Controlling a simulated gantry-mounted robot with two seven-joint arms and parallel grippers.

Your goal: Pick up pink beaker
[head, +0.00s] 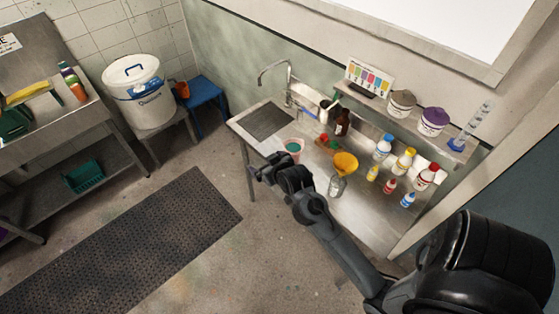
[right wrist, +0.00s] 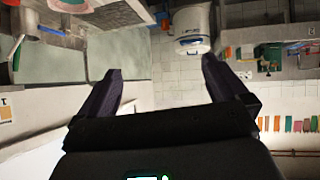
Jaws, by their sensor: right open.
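The pink beaker (head: 294,149), a pinkish see-through cup with teal inside, stands upright on the steel worktop near its front edge, right of the sink. In the right wrist view, a teal and pinkish part at the top edge (right wrist: 72,5) looks like the beaker, mostly cut off. My right gripper (head: 267,165) is just in front of and left of the beaker in the head view, apart from it as far as I can tell. Its two fingers are spread and empty in the right wrist view (right wrist: 160,70). My left gripper is not in view.
A tap (head: 273,68) rises behind the sink grid (head: 266,122). A shelf (head: 415,122) with tubs hangs above. Floor in front is clear.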

